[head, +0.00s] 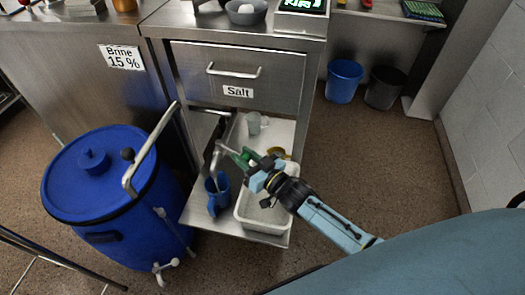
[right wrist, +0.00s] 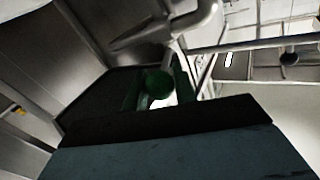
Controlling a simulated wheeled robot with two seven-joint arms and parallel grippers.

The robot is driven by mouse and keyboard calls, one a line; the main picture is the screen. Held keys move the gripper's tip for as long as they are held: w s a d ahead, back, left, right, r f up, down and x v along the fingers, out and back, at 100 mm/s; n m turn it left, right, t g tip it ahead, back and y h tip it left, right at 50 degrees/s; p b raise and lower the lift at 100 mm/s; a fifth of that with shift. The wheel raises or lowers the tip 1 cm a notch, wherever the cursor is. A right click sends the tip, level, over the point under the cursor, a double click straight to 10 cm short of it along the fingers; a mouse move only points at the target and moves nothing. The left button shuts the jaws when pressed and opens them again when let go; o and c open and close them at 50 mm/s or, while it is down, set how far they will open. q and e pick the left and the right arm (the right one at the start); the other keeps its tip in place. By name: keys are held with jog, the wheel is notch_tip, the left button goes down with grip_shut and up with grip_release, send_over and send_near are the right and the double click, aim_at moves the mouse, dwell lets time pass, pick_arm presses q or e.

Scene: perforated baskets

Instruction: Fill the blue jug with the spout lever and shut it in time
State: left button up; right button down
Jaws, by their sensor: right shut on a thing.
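The blue jug (head: 218,194) stands on the metal shelf of the cabinet, under a grey metal spout (head: 216,160). Its contents and any liquid flow are too small to make out. My right gripper (head: 240,157) has green fingers and reaches in from the right, beside and a little above the jug. It is shut on what appears to be the spout lever, whose grip is mostly hidden by the fingers. In the right wrist view, grey metal of the spout (right wrist: 165,32) shows just beyond the green fingertips (right wrist: 158,88). My left gripper is out of view.
A blue lidded barrel (head: 105,180) with a bent metal pipe stands left of the shelf. A white tray (head: 262,225) holding a grey cup and other items sits right of the jug. A drawer labelled Salt (head: 238,75) is above. Two bins stand behind on open floor.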

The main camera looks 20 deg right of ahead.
jog(key=shift+s+f, duration=0.1)
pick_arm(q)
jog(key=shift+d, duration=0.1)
pick_arm(e)
jog(key=c, duration=1.1)
grip_release()
jog(key=shift+s, duration=0.15)
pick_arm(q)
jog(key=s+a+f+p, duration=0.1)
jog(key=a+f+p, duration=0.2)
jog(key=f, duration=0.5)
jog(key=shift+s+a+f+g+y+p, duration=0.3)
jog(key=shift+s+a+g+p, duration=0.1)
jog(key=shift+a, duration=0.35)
pick_arm(e)
jog(key=v, duration=1.3)
jog(key=shift+a, duration=0.1)
